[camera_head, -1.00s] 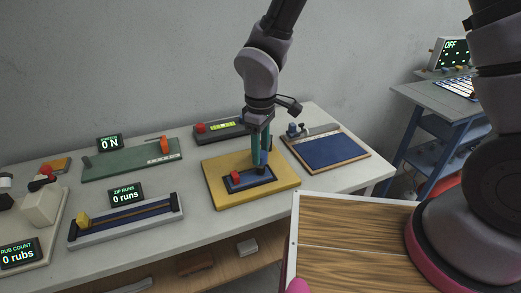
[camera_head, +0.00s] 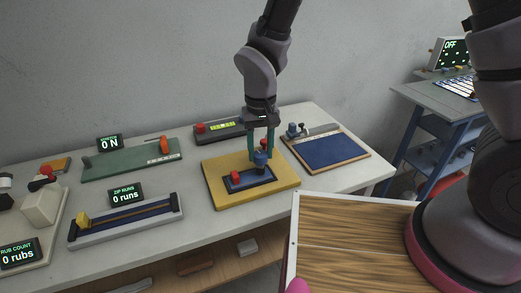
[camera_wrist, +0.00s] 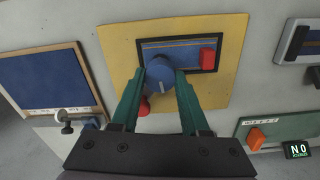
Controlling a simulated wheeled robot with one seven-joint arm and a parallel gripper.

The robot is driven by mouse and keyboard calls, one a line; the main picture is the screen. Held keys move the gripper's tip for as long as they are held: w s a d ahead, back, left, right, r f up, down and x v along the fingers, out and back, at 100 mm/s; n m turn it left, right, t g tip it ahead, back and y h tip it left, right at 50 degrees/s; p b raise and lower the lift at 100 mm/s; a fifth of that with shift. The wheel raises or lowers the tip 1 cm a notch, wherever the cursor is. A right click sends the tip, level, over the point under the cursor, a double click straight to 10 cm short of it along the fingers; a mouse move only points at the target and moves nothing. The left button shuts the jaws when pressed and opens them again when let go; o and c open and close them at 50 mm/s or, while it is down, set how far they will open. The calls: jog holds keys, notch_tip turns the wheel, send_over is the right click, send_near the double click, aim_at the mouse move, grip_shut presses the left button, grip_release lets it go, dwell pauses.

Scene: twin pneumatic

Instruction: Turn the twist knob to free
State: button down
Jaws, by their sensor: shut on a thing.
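The blue round twist knob (camera_head: 261,160) stands on a yellow board (camera_head: 222,192), at the back of a dark-framed blue panel (camera_head: 250,181). It also shows in the wrist view (camera_wrist: 159,72), with a pale mark on its side facing the camera. My gripper (camera_head: 260,155) points down, with one green finger on each side of the knob. In the wrist view my gripper (camera_wrist: 160,76) is shut on the knob. A red block (camera_head: 234,176) sits at the panel's other end. A red knob-like part (camera_wrist: 144,106) lies close by my finger. No "free" label is readable.
A blue tray (camera_head: 330,152) lies to the right. A green fixture (camera_head: 130,166) and a grey slider fixture (camera_head: 125,222) are to the left. A dark box with a lit level (camera_head: 217,130) stands behind. A wooden surface (camera_head: 345,245) is in front.

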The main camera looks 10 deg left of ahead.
aim_at(261, 153)
jog(key=shift+m, duration=0.6)
jog(key=shift+c, duration=2)
grip_release()
notch_tip(261, 153, up, 11)
jog(key=shift+f, duration=0.1)
